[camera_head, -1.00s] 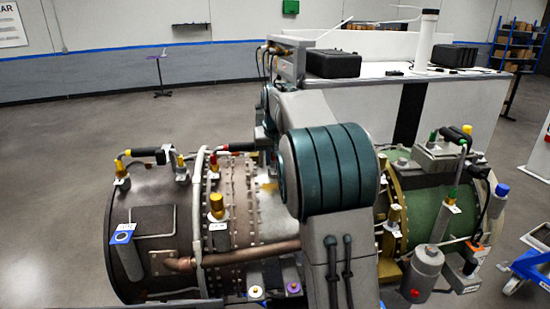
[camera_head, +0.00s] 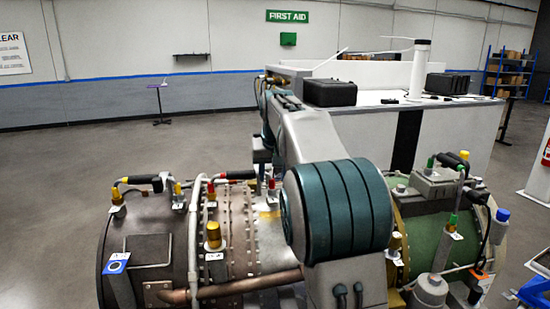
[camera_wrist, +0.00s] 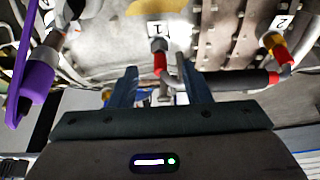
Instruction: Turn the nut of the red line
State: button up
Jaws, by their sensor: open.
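The red line shows in the head view as a dark sleeve (camera_head: 238,175) with red fittings at both ends. In the wrist view its dark hose (camera_wrist: 240,79) runs across the right side, ending in red near a yellow fitting by label 2. A red nut (camera_wrist: 160,62) stands by label 1, straight ahead of my gripper. My gripper (camera_wrist: 158,85) is open and empty, its two blue fingers pointing toward the nut, one on either side in the picture. I cannot tell how far it is from the nut. In the head view my arm hides my gripper.
A purple fitting (camera_wrist: 38,78) stands close on the left in the wrist view. The turbine casing (camera_head: 150,245) carries other lines, including one with yellow fittings (camera_head: 117,196). A white bench (camera_head: 370,130) with black cases stands behind.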

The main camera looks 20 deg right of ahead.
jog(key=v, duration=0.8)
jog(key=shift+r, duration=0.2)
jog(key=n+t+y+b, duration=0.1)
jog(key=n+y+b, duration=0.3)
jog(key=n+y, duration=0.6)
send_near(273, 187)
jog(key=w+a+f, duration=0.1)
jog(key=a, duration=0.1)
jog(key=w+a+f+n+h+p, duration=0.1)
jog(key=a+f, duration=0.1)
jog(key=w+a+f+n+h+p, duration=0.1)
jog(key=w+a+f, duration=0.1)
jog(key=shift+a+f, duration=0.1)
jog(key=shift+f, duration=0.1)
jog(key=shift+c, duration=0.3)
grip_shut()
